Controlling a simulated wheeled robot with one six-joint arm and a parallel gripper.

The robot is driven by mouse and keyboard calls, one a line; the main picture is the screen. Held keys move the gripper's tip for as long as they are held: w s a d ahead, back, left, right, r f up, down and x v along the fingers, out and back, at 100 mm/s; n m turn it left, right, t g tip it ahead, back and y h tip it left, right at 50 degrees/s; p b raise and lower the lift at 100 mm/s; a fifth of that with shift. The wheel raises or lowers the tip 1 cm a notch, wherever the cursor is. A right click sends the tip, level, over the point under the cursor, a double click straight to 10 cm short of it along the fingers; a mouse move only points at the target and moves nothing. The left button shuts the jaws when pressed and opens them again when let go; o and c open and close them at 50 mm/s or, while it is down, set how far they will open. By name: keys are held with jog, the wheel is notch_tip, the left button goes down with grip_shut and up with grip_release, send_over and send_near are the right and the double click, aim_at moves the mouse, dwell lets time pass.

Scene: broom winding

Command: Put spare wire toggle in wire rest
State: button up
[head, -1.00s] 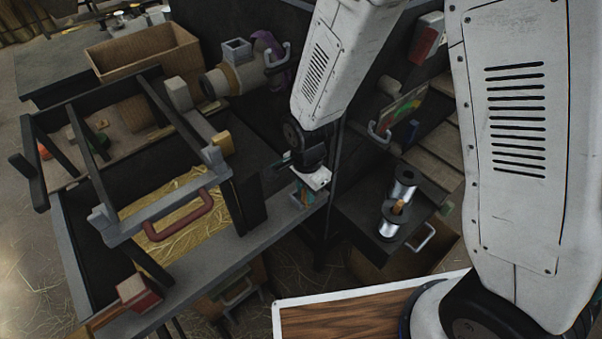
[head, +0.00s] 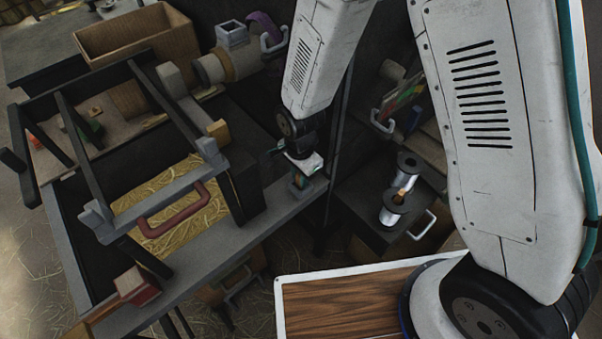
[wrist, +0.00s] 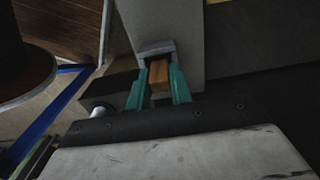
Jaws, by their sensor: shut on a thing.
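My gripper (wrist: 158,88) points down at the front ledge of the bench, and its green fingers are shut on a small orange-brown wooden piece, the spare wire toggle (wrist: 159,75). In the head view my gripper (head: 301,176) is at the small grey wire rest (head: 301,188) on that ledge. The rest also shows in the wrist view (wrist: 156,48), directly at the toggle's far end. I cannot tell whether the toggle touches the rest or sits inside it. The toggle is hidden in the head view.
Two wire spools (head: 397,204) stand on a dark cabinet to the right, with a wooden piece between them. A frame with a red handle (head: 173,212) stands over straw on the left. A red-ended block (head: 137,286) lies on the front ledge. A wooden box (head: 140,38) is behind.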

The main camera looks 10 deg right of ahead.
jog(key=o, duration=0.8)
jog(key=shift+c, duration=0.2)
notch_tip(320, 180, up, 12)
jog(key=shift+r, duration=0.15)
